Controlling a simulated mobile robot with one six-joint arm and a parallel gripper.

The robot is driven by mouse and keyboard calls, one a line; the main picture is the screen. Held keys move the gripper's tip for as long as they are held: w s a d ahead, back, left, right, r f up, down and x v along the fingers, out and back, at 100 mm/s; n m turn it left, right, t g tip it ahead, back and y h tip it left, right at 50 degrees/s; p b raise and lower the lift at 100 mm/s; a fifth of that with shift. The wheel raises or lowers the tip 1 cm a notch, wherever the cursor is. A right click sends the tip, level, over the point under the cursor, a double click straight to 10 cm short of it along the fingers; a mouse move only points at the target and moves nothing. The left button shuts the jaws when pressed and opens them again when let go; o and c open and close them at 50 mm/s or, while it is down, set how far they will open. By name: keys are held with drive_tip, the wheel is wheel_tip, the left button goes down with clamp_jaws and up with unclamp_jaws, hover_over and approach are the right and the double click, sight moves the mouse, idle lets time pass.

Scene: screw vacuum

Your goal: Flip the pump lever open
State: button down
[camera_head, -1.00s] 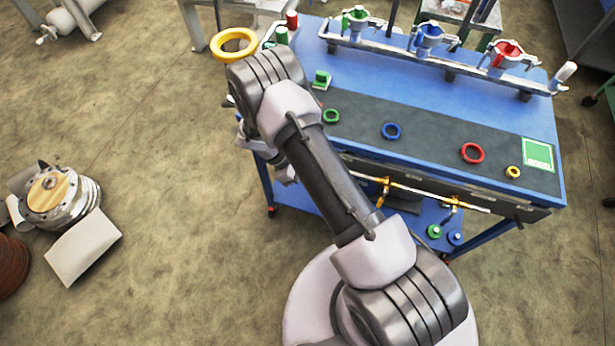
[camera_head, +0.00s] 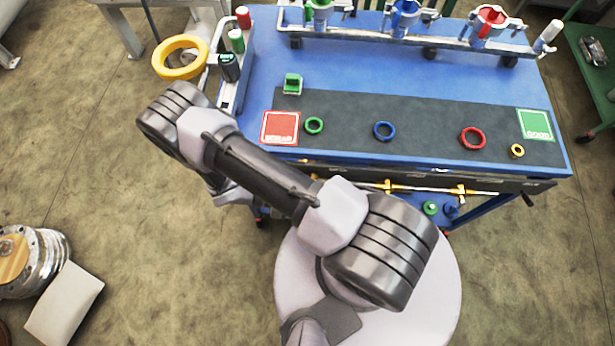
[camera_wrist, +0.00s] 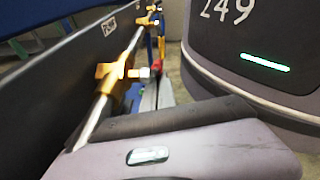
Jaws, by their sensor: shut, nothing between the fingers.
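A metal pipe (camera_head: 425,189) with yellow valve fittings runs along the blue table's front edge. One yellow fitting (camera_head: 388,186) is near its middle and another (camera_head: 460,190) is further right. In the wrist view the pipe (camera_wrist: 92,122) runs away from the camera, with a yellow fitting (camera_wrist: 118,75) close by. I cannot tell which fitting is the pump lever or how its handle is set. My gripper's fingers are not visible in either view; in the head view my arm hides that end, left of the pipe near the table's front left corner.
The blue table (camera_head: 350,65) carries green, blue, red and yellow rings on a dark mat (camera_head: 430,110). A yellow hoop (camera_head: 181,58) is at its left. My own base (camera_wrist: 250,50) is close on the right in the wrist view.

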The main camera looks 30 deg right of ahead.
drive_tip(key=shift+s+d+r+g+h+b, duration=0.2)
drive_tip(key=shift+g+h+b, duration=0.2)
drive_tip(key=shift+h+b, duration=0.25)
drive_tip(key=shift+s+d+r+g+h+b, duration=0.15)
drive_tip(key=shift+g+h+b, duration=0.3)
drive_tip(key=shift+b, duration=0.4)
